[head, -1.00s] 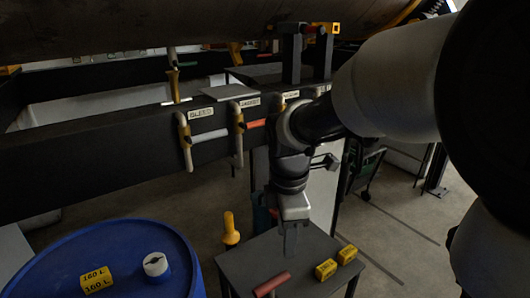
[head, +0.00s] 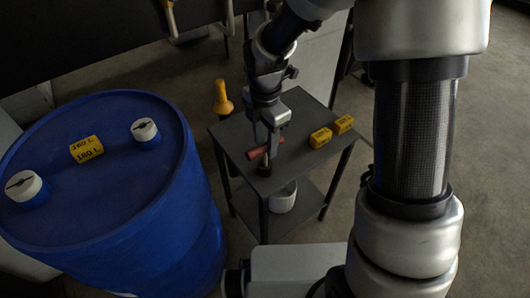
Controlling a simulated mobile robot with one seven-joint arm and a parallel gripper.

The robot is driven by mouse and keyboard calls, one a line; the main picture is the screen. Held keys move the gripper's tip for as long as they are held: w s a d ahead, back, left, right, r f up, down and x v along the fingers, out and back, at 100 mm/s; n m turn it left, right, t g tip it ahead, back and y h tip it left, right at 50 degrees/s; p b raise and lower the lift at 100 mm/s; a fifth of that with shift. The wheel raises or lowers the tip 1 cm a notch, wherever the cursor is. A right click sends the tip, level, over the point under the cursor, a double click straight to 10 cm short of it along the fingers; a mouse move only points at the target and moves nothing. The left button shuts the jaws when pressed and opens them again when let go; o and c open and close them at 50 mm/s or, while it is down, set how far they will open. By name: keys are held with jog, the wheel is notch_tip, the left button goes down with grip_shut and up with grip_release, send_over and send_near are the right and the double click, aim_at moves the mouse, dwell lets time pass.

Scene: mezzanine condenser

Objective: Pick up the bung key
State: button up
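What looks like the bung key, a red cross-handle (head: 258,152) above a dark stubby lower part (head: 264,169), stands on the small dark side table (head: 232,135). My gripper (head: 266,147) points down over the table, and its fingers reach the red handle from above. The fingers overlap the handle in the picture. Whether they touch or grip it is too small to tell.
A large blue drum (head: 100,190) with two white-capped bungs (head: 145,130) and a yellow label block (head: 86,149) stands left. Two yellow blocks (head: 320,138) lie on the table's right side. A yellow funnel-shaped item (head: 222,98) is behind the table, and a white bucket (head: 283,197) sits on its lower shelf.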

aim_at(265, 155)
notch_tip(265, 155, down, 5)
jog(key=shift+s+f+b, duration=0.15)
jog(key=shift+f+b, duration=0.05)
jog(key=shift+b, duration=0.75)
grip_shut()
